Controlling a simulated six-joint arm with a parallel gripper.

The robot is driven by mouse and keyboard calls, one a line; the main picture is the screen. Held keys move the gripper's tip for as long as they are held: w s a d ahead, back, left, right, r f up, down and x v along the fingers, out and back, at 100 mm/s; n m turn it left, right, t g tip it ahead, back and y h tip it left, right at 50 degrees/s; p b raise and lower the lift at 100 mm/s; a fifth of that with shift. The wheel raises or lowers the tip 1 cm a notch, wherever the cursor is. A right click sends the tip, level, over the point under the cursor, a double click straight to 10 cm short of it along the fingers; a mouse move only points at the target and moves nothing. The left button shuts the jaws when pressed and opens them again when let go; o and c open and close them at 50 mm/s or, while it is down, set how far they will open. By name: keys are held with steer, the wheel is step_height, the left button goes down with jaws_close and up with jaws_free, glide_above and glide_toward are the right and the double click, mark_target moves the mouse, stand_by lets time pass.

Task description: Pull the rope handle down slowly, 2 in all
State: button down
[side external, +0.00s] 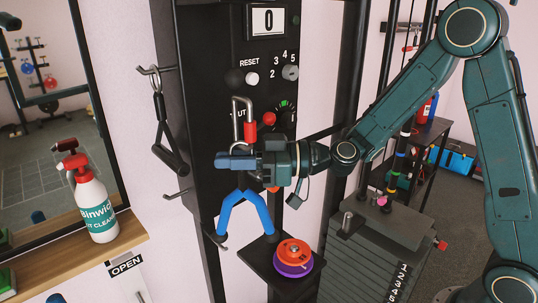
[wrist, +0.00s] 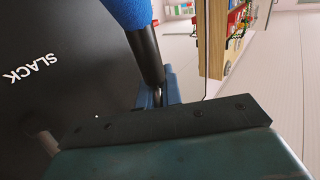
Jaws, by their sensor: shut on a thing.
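The rope handle (side external: 228,213) shows in the side view as a blue inverted V with dark ends, hanging below my gripper in front of the black machine column. My gripper (side external: 236,161) reaches in from the right, level, with its blue fingers shut at the top of the handle. The grip itself is hidden there. In the wrist view, the rope handle (wrist: 126,12) shows a blue sleeve and a dark rod running down to my gripper's blue fingers (wrist: 165,94). The counter (side external: 268,21) on the column reads 0.
A small black shelf below the handle holds orange and purple discs (side external: 293,256). A metal hook with a red sleeve (side external: 244,120) is just above my gripper. A black handle (side external: 169,145) hangs at left. A spray bottle (side external: 94,204) stands on a wooden ledge. A weight stack (side external: 365,265) stands right.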

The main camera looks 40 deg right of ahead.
steer(key=shift+f, duration=0.6)
steer(key=shift+f, duration=0.1)
steer(key=shift+f, duration=1.7)
steer(key=shift+r, duration=1.25)
steer(key=shift+r, duration=1.25)
